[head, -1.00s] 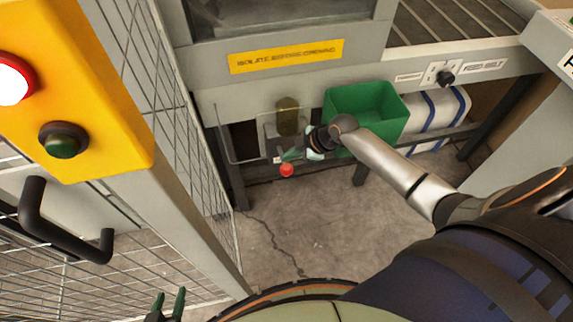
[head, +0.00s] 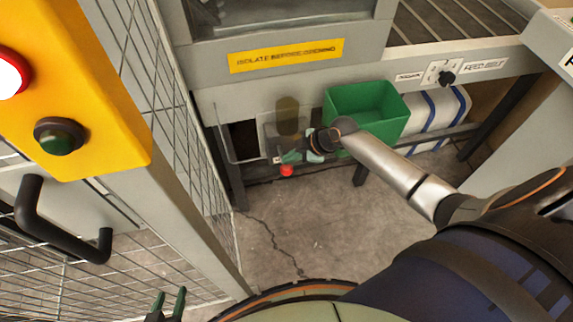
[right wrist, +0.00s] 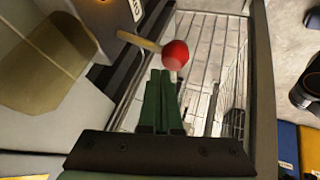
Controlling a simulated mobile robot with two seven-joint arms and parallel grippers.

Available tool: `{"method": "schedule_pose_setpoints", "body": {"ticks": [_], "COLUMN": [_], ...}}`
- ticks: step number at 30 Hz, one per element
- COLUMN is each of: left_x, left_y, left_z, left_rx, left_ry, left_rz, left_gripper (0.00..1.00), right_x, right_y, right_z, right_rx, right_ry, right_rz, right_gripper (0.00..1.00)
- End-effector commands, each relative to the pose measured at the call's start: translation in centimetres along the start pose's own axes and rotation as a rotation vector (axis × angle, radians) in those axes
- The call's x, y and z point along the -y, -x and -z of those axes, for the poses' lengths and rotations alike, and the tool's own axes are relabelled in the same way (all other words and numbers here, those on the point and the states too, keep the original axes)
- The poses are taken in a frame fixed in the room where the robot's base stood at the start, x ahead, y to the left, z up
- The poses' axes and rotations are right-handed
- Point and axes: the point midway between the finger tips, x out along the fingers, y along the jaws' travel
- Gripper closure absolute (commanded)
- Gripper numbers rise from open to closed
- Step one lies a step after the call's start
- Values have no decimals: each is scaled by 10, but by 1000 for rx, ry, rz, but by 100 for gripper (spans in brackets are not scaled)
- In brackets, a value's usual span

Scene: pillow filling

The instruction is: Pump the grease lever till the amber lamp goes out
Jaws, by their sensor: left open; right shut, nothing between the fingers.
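The grease lever shows in the right wrist view as a thin tan rod (right wrist: 138,41) with a red ball knob (right wrist: 175,54) at its end. In the head view the red knob (head: 287,171) sits low below the machine's front. My right gripper (right wrist: 161,74) is shut and empty, its fingertips just short of or touching the knob; I cannot tell which. It also shows in the head view (head: 290,158). A cloudy amber-brown reservoir (head: 288,116) stands above the lever. My left gripper (head: 170,298) is open and empty at the bottom left. I cannot make out the amber lamp for certain.
A green bin (head: 366,108) hangs right of the lever, beside a white, blue-striped roll (head: 437,118). The concrete floor (head: 310,225) is clear.

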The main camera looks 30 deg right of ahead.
Motion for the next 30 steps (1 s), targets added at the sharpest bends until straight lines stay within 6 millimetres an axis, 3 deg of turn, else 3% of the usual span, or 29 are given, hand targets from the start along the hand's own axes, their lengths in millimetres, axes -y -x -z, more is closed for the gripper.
{"method": "schedule_pose_setpoints", "body": {"ticks": [30], "left_x": [1], "left_y": [-4], "left_z": [-6], "left_rx": [2], "left_ry": [1], "left_rz": [2], "left_gripper": [50], "right_x": [5], "right_y": [-7], "right_z": [-6], "right_rx": [1], "right_ry": [0], "right_rz": [0], "right_gripper": [100]}}
